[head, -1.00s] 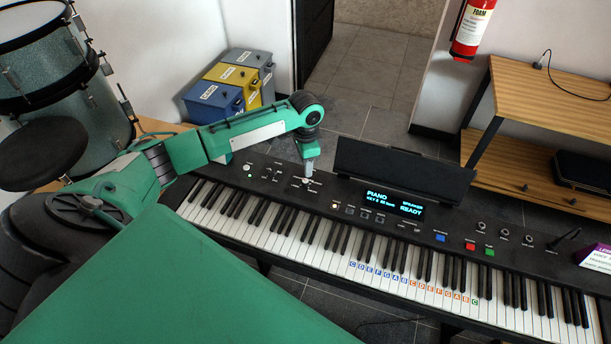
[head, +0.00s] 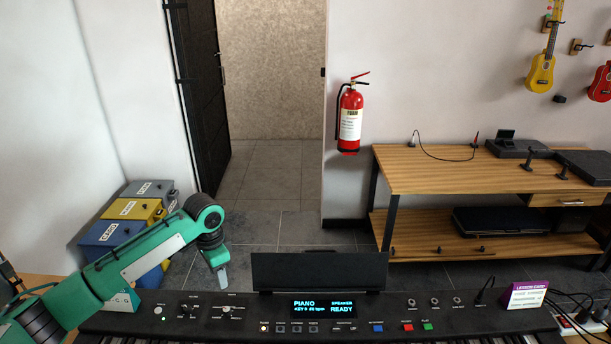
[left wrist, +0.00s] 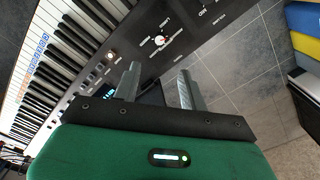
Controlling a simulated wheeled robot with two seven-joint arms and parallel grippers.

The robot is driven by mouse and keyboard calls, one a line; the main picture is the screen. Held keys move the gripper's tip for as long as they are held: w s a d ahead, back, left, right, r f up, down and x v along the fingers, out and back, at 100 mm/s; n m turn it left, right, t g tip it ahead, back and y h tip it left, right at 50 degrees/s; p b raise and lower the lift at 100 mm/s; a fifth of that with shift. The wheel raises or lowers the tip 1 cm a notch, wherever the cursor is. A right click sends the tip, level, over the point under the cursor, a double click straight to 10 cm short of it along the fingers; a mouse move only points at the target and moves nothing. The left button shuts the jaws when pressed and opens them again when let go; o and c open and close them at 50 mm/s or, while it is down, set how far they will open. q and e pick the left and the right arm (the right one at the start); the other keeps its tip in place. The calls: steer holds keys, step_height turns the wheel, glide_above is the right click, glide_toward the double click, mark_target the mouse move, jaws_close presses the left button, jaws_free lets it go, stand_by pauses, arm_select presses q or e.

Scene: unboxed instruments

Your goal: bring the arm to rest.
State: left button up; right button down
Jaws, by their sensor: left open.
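My left arm comes in from the left in the head view, with its gripper (head: 221,276) pointing down above the back edge of the keyboard's control panel, left of the black music rest. In the left wrist view the two fingers of the left gripper (left wrist: 158,88) stand apart with nothing between them. Beyond them lie the panel's knobs and the piano keys (left wrist: 60,62). The digital piano (head: 250,318) runs along the bottom of the head view, its display reading PIANO and READY. My right gripper is in neither view.
The music rest (head: 318,272) stands upright close right of my left gripper. Blue, yellow and grey cases (head: 112,232) sit by the left wall. A wooden shelf (head: 440,178) stands at the right, a red fire extinguisher (head: 350,118) on the wall. The floor before the doorway is clear.

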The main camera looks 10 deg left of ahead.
arm_select(q)
steer(key=s+d+f, duration=0.3)
steer(key=s+d, duration=0.2)
steer(key=s+d+f+t+h, duration=0.1)
steer(key=s+d+f, duration=0.3)
steer(key=s+d, duration=0.1)
steer(key=s+d+f+t+h, duration=0.1)
steer(key=s+d+f, duration=0.3)
steer(key=s+d, duration=0.1)
steer(key=shift+d, duration=0.7)
steer(key=s+a+r+n+t+y, duration=0.1)
steer(key=s+a+n, duration=0.15)
steer(key=s, duration=0.55)
steer(key=s+a+r+n+t+y, duration=0.1)
steer(key=s+n, duration=0.2)
steer(key=s, duration=0.5)
step_height(320, 180, down, 31)
steer(key=g, duration=0.2)
steer(key=s+a+f+g, duration=0.1)
steer(key=s+a+f, duration=0.2)
steer(key=s+f, duration=1.7)
